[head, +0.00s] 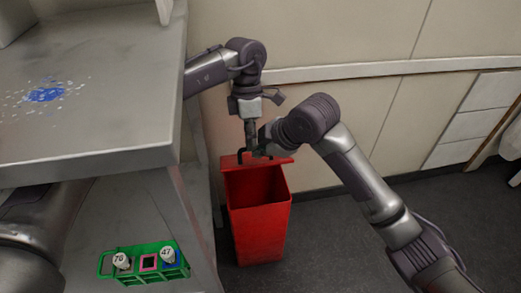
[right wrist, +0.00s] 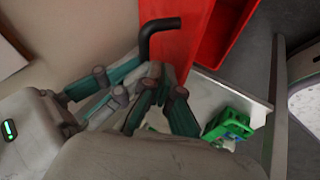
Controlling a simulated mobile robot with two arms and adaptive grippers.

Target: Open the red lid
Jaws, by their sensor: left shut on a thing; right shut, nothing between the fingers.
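A red bin (head: 260,232) stands on the floor beyond the table's right end. Its red lid (head: 283,159) is raised off the bin's mouth, which shows dark red inside. The lid also shows in the right wrist view (right wrist: 180,52), with its black bent handle (right wrist: 158,27). My left gripper (head: 251,147) points down at the lid and is shut at the handle; the exact contact is partly hidden. My right gripper (right wrist: 162,97) is shut and empty, close beside the lid and the left gripper's fingers.
A grey metal table (head: 110,60) with a blue stain fills the left. A green rack (head: 158,273) with capped vials sits low at the bottom left. The wall is close behind the bin.

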